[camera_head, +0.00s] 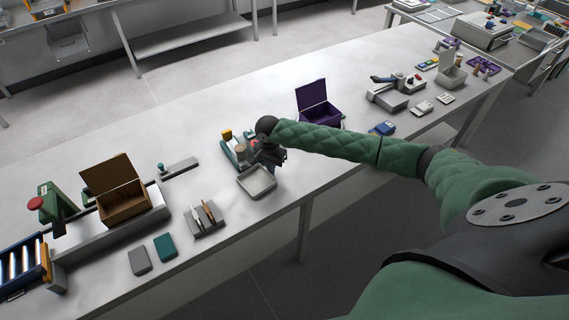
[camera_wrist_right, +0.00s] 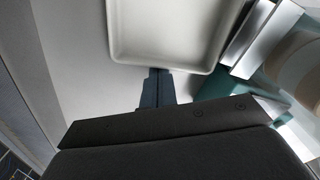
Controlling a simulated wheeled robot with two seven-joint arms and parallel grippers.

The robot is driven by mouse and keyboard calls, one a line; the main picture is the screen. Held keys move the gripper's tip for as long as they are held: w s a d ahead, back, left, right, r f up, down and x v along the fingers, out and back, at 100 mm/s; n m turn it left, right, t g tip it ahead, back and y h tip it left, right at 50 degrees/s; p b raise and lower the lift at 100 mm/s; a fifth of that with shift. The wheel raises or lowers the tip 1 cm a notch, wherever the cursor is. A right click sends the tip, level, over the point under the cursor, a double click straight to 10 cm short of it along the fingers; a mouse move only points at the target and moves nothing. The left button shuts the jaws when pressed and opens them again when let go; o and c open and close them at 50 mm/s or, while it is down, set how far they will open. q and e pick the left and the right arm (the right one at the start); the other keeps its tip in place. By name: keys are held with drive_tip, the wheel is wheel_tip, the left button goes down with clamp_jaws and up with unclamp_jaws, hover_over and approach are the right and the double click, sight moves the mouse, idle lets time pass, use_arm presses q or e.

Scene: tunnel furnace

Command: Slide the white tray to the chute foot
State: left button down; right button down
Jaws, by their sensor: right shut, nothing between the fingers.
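The white tray (camera_head: 257,182) is shallow and empty and lies on the table near its front edge. In the right wrist view the tray (camera_wrist_right: 168,30) fills the top middle, with its near rim just ahead of my fingertips. My right gripper (camera_head: 272,163) is at the tray's right back side in the head view. In the wrist view its shut fingers (camera_wrist_right: 158,77) hold nothing and are at or very near the tray's rim; I cannot tell if they touch. I cannot pick out the chute for certain. My left gripper is not in view.
A teal holder (camera_head: 230,150) with small items stands behind the tray. A pen stand (camera_head: 204,218) is to its left, with a brown open box (camera_head: 118,192) and a roller rack (camera_head: 22,265) farther left. A purple box (camera_head: 318,105) stands to the right. Bare table lies around the tray's front left.

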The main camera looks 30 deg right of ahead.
drive_tip(key=shift+d, duration=0.2)
drive_tip(key=shift+d+p, duration=0.5)
drive_tip(key=shift+p, duration=0.05)
wheel_tip(320, 180, up, 10)
idle(0.6)
idle(0.7)
